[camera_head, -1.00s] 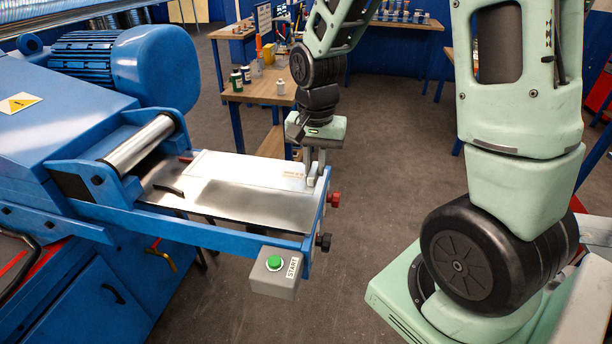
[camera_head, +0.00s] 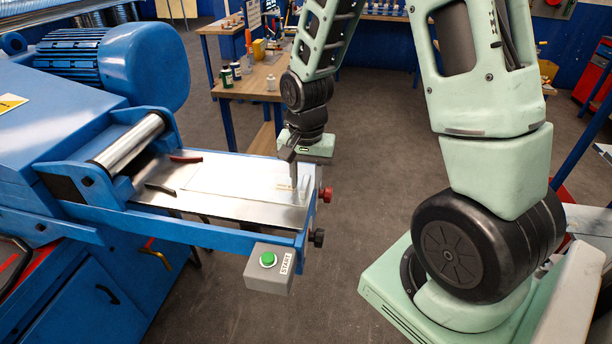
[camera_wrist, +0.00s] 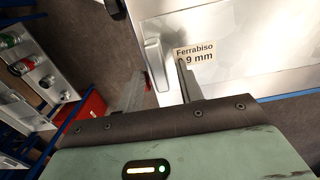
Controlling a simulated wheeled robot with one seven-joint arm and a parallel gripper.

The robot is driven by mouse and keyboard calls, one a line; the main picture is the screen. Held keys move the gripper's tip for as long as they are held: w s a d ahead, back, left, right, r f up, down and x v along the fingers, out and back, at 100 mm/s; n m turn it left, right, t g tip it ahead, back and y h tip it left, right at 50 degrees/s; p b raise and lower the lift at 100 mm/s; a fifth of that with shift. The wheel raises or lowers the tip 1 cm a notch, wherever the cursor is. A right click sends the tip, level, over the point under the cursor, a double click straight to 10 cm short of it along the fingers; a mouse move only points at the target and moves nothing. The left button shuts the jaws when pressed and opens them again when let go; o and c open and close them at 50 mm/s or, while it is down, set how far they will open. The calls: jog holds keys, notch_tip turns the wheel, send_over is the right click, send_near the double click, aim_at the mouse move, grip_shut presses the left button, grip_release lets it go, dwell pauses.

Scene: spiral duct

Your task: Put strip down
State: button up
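The strip (camera_head: 232,178) is a flat, shiny metal sheet lying on the blue machine's feed table (camera_head: 247,212). My gripper (camera_head: 292,182) is over the strip's right end. In the wrist view my gripper (camera_wrist: 163,88) has its fingers apart, one on each side of the grip block, with gaps showing. Fingertip height above the sheet is hard to tell.
A grey box with a green START button (camera_head: 268,260) hangs at the table's front corner. Red (camera_head: 326,195) and black knobs (camera_head: 317,237) stick out at its right end. A metal roller (camera_head: 128,142) lies left. A wooden bench (camera_head: 250,85) stands behind.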

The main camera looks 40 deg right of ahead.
jog(key=shift+r, duration=0.1)
notch_tip(320, 180, up, 12)
jog(key=b, duration=0.2)
jog(key=s+a+n, duration=0.5)
jog(key=a+n, duration=0.3)
jog(key=a, duration=0.5)
jog(key=s+a+f+n, duration=0.3)
jog(key=s+a+n, duration=0.6)
jog(key=s, duration=0.4)
jog(key=shift+a+n+y+p, duration=0.3)
jog(key=shift+a+n, duration=0.05)
jog(key=shift+n, duration=0.25)
jog(key=shift+w, duration=0.1)
notch_tip(320, 180, down, 6)
jog(key=b, duration=0.6)
jog(key=shift+r, duration=0.1)
